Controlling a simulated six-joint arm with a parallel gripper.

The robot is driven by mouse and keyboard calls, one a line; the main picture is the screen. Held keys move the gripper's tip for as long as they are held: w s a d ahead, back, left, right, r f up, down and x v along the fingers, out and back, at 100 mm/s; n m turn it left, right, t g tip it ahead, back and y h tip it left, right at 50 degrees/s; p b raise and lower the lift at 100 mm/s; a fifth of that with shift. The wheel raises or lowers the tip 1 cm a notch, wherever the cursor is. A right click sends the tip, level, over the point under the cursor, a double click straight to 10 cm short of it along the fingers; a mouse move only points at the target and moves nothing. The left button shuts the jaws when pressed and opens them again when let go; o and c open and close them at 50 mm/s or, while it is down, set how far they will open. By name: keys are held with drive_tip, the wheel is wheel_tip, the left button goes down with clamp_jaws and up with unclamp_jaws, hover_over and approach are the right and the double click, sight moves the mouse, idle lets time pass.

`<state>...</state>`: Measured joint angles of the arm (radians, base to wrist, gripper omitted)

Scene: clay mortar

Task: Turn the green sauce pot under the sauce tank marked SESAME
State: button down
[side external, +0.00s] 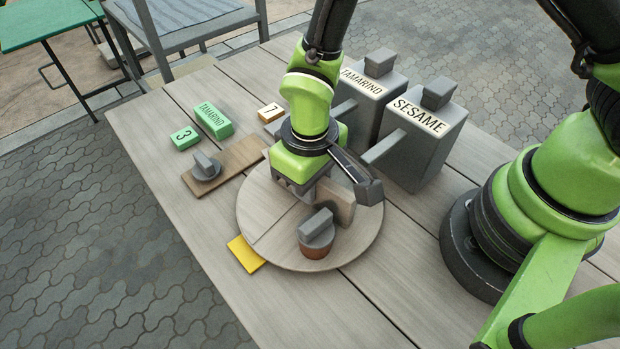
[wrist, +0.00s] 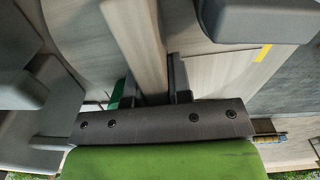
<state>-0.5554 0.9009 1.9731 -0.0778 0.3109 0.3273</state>
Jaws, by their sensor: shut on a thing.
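A round wooden turntable (side external: 285,257) lies on the plank table, with an upright wooden fin (side external: 342,207) on it. My gripper (side external: 312,190) is shut on this fin; in the wrist view the fin (wrist: 140,40) runs between the fingers (wrist: 155,92). A brown pot (side external: 317,251) with a grey lid stands at the turntable's front edge. The green pot does not show in the side view, where my arm hides part of the turntable. A small green patch (wrist: 127,93) by the fingers in the wrist view may be it. The SESAME tank (side external: 418,148) stands right behind, its spout pointing towards the turntable.
A second grey tank (side external: 369,106), marked TAMARIND, stands left of SESAME. Green blocks (side external: 213,121) (side external: 185,138), an orange-edged tag (side external: 270,113) and a board (side external: 228,168) with a grey knob lie left. A yellow piece (side external: 246,254) sits by the turntable's rim. The front table is clear.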

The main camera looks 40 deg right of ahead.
drive_tip(key=shift+w+n, duration=0.1)
drive_tip(key=shift+n, duration=4.7)
drive_tip(key=shift+r+n, duration=0.1)
drive_tip(key=shift+n, duration=2.3)
drive_tip(key=shift+a+n, duration=0.1)
drive_tip(key=shift+n, duration=11.7)
